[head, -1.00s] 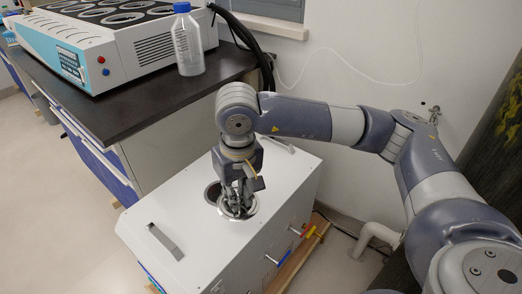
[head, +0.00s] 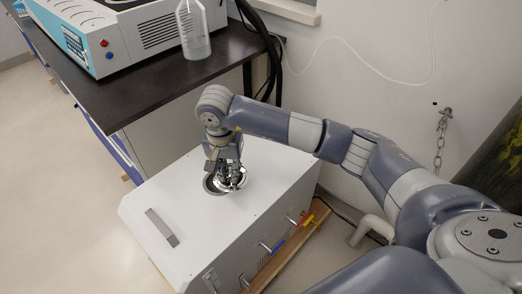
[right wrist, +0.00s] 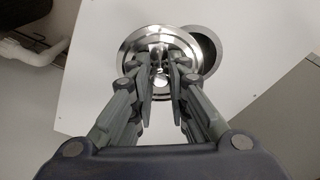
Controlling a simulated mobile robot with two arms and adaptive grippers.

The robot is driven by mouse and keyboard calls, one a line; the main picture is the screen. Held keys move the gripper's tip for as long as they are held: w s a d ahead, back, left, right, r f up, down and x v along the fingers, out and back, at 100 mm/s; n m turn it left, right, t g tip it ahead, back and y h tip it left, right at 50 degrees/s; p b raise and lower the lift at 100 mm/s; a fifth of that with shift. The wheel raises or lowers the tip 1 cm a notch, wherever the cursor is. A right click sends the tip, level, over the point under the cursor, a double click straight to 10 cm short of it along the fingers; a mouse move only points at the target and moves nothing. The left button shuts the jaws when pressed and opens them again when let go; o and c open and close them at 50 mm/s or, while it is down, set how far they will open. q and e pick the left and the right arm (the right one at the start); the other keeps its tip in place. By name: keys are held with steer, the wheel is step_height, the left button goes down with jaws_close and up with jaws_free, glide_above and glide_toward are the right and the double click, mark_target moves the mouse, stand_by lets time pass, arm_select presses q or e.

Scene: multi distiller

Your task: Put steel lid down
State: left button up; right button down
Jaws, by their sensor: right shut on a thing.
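The steel lid (right wrist: 137,68) is a shiny round disc with a knob. My right gripper (right wrist: 160,80) is shut on the knob of the lid. In the head view the right gripper (head: 229,176) and the lid (head: 240,180) are over the top of the white box-shaped machine (head: 255,215). The lid sits off to one side of the machine's round dark opening (right wrist: 207,48) and covers part of it. The opening also shows in the head view (head: 212,184). I cannot tell whether the lid touches the top. My left gripper is not in view.
A dark bench (head: 130,105) behind holds a clear bottle (head: 194,35) and a blue and white multi-place device (head: 130,40). Colored valves (head: 278,247) stick out of the machine's front.

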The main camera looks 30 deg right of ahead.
steer(key=w+d, duration=0.1)
steer(key=d, duration=0.4)
steer(key=w+d+f, duration=0.1)
steer(key=d, duration=0.4)
steer(key=w+d, duration=0.1)
steer(key=d, duration=0.3)
steer(key=shift+w+d+f, duration=0.25)
steer(key=shift+w+d, duration=0.15)
step_height(320, 180, down, 3)
steer(key=shift+r+b, duration=0.15)
steer(key=shift+b, duration=0.15)
steer(key=shift+d+f, duration=0.1)
steer(key=shift+f, duration=0.4)
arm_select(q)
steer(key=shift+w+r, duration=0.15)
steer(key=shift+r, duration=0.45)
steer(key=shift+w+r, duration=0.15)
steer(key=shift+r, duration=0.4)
arm_select(e)
steer(key=c, duration=1.5)
jaws_free()
steer(key=shift+c, duration=0.2)
